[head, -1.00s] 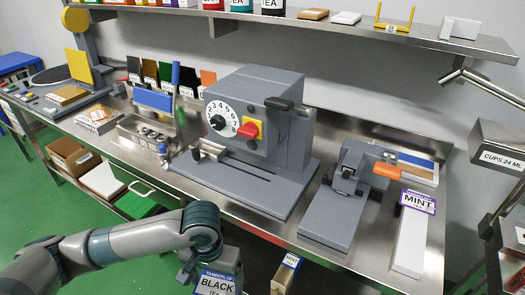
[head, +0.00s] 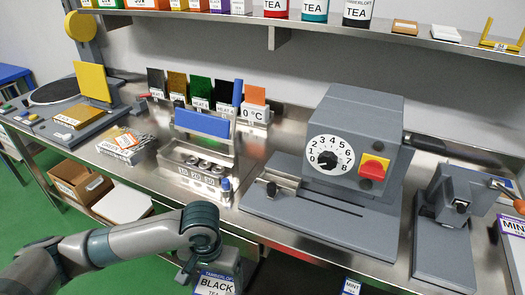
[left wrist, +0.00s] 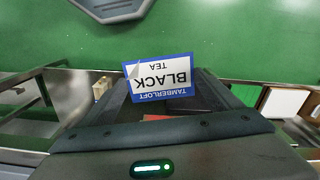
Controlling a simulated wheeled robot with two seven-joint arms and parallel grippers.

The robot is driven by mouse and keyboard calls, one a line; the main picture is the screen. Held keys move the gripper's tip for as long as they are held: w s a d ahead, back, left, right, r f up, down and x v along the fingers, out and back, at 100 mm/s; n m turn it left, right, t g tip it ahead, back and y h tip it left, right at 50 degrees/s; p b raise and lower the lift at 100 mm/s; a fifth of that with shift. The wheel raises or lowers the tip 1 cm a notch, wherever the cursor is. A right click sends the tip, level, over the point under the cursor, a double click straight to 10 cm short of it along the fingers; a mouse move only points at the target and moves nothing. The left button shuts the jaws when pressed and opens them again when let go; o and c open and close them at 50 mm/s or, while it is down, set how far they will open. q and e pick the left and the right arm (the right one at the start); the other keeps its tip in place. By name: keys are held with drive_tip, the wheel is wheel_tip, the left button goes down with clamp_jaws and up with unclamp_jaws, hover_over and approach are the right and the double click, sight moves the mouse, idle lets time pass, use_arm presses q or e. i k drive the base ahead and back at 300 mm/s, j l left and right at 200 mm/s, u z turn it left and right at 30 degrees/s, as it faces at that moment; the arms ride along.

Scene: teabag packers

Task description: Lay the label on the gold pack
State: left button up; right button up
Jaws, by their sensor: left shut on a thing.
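The label (head: 214,284) is white with a blue border and reads "TAMBERLOFT BLACK TEA". It shows at the bottom of the head view and upside down in the left wrist view (left wrist: 160,78). My left gripper (head: 212,268) is shut on the label and holds it in front of the bench edge, over the green floor. The fingertips are partly hidden in the head view. A flat gold pack (head: 79,116) lies on the grey machine at the far left, well away from the label. My right gripper is not in view.
A steel stand with a blue bar (head: 202,124), a grey dial machine (head: 352,150) and a grey press (head: 445,235) stand along the bench. A bundle labelled GREEN (head: 127,145) lies left of the stand. Open boxes (head: 80,182) sit below the bench. A shelf (head: 290,25) runs above.

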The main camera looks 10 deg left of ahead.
sight(78, 114)
drive_tip(key=i+j+z, duration=0.1)
drive_tip(key=j, duration=1.1)
drive_tip(key=i+j+z, duration=0.1)
drive_tip(key=j, duration=1.1)
drive_tip(key=i+j+z, duration=0.1)
drive_tip(key=j, duration=1.1)
drive_tip(key=i+j, duration=0.1)
drive_tip(key=j, duration=0.6)
drive_tip(key=i+j, duration=0.1)
drive_tip(key=j, duration=1.25)
drive_tip(key=i+z, duration=0.05)
drive_tip(key=i, duration=0.05)
